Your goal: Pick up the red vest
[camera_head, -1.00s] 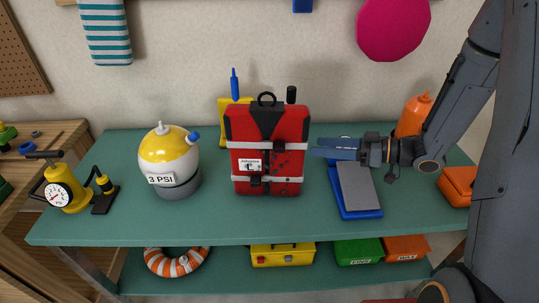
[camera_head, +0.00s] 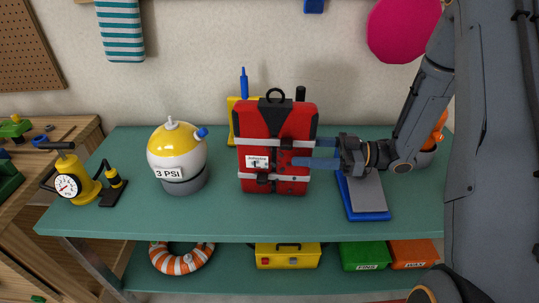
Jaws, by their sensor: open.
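The red vest (camera_head: 276,122) stands upright on the green shelf top, near the middle. It has pale straps, a dark collar, a black loop on top and a small white label. My gripper (camera_head: 308,152) comes in from the right, with its blue fingers spread apart and pointing left. The fingers overlap the vest's right side in the picture. One finger lies across the vest's front, and the other is near its right edge, partly hidden. I cannot tell whether either finger touches the vest.
A yellow-and-white helmet-like ball (camera_head: 177,158) marked 3 PSI and a yellow gauge pump (camera_head: 72,180) stand to the left. A blue-and-grey flat pad (camera_head: 364,197) lies below my wrist. A yellow item (camera_head: 232,119) stands behind the vest. The shelf's front strip (camera_head: 250,215) is clear.

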